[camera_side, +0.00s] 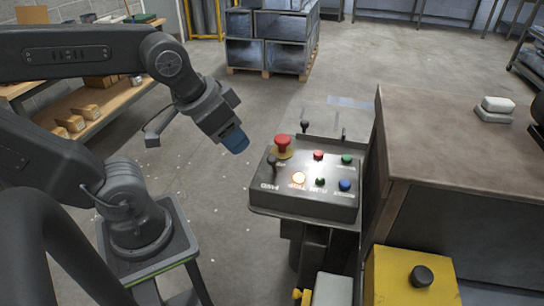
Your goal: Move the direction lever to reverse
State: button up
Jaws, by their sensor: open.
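The control box (262,195) stands on a pedestal right of centre. A short black-knobbed lever (271,162) stands at its left side. Two more small dark levers, a left one (305,127) and a right one (344,134), rise from the plate behind the panel. I cannot tell which is the direction lever, or its setting; the labels are too small to read. My gripper (232,138), with a blue end, is open and empty. It hangs in the air up and left of the box, apart from the levers.
A red mushroom button (283,142) on a yellow base sits close to the black-knobbed lever. A large brown-topped cabinet (450,140) closes off the right. A yellow box (410,280) stands in front.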

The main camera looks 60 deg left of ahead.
jog(key=shift+w+d+r, duration=0.1)
jog(key=shift+w, duration=0.05)
jog(key=c, duration=0.3)
jog(key=shift+w+d+r+g, duration=0.15)
jog(key=shift+w+d+g, duration=0.1)
jog(key=shift+g, duration=0.15)
jog(key=shift+c, duration=0.8)
jog(key=w+d+g, duration=0.1)
jog(key=w+d+g+y, duration=0.1)
jog(key=w+d+g, duration=0.1)
jog(key=w+d, duration=0.1)
jog(key=shift+r+n+y, duration=0.3)
jog(key=shift+y, duration=0.1)
grip_shut()
jog(key=w+d+f+n+g+y, duration=0.1)
jog(key=w+d+y, duration=0.2)
jog(key=d, duration=0.2)
jog(key=shift+w+d, duration=0.3)
jog(key=shift+w, duration=0.05)
jog(key=shift+f, duration=0.1)
